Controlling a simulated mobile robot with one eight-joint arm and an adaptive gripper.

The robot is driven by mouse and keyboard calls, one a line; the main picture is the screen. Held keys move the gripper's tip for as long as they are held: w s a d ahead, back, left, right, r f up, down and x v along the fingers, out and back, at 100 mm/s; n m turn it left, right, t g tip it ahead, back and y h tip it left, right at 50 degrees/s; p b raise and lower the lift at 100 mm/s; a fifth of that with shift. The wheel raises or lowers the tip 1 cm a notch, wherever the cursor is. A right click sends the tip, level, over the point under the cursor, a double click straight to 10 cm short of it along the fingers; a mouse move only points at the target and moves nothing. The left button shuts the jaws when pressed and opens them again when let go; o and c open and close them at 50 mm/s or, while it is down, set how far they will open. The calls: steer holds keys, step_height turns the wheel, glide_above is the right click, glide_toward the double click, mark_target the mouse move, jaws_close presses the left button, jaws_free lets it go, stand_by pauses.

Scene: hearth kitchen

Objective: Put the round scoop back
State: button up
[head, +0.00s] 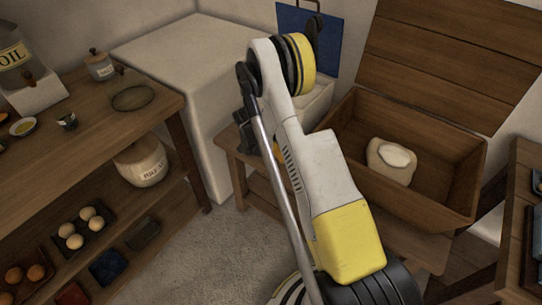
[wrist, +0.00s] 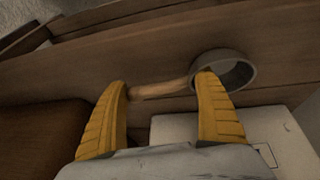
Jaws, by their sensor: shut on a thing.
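In the wrist view, my gripper (wrist: 162,82) has its two yellow fingers apart, with the round scoop between their tips. The scoop has a round grey cup (wrist: 224,68) at the right finger and a pale wooden handle (wrist: 155,91) reaching to the left finger. The gripper is shut on the scoop, which lies lengthwise across the fingers. Brown wooden boards are close behind it. In the head view, my arm hides the gripper and the scoop. An open wooden chest (head: 362,158) stands right of my arm, holding a pale sack (head: 388,172) with white contents.
The chest's raised lid (head: 450,55) leans back. A blue board (head: 340,48) hangs at the back wall beside a white block (head: 190,70). A wooden shelf table (head: 85,130) on the left carries jars, dishes and eggs. Bare floor (head: 215,255) lies between.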

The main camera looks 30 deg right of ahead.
steer(key=shift+r, duration=0.1)
steer(key=o, duration=1.1)
steer(key=shift+o, duration=0.2)
steer(key=s+a+r+n+t+y+p, duration=0.15)
steer(key=a+r, duration=0.35)
steer(key=r, duration=0.6)
steer(key=s+a+r+n+t+p, duration=0.1)
steer(key=s+a+r+n+p, duration=0.2)
steer(key=r, duration=0.8)
steer(key=s+a+r+n+t, duration=0.1)
steer(key=s+a+r+n, duration=0.15)
steer(key=a+r, duration=0.6)
steer(key=s+a+r+n+t+y, duration=0.1)
steer(key=s+a+r+n+t, duration=0.1)
steer(key=s, duration=0.6)
steer(key=s+a+r+n+t+y, duration=0.1)
steer(key=s+a+r+n+y, duration=0.1)
steer(key=s+a+r+n, duration=0.2)
steer(key=s+r+n, duration=0.1)
steer(key=s+r, duration=0.2)
steer(key=s, duration=0.1)
steer(key=shift+s+t, duration=0.35)
steer(key=shift+s, duration=0.05)
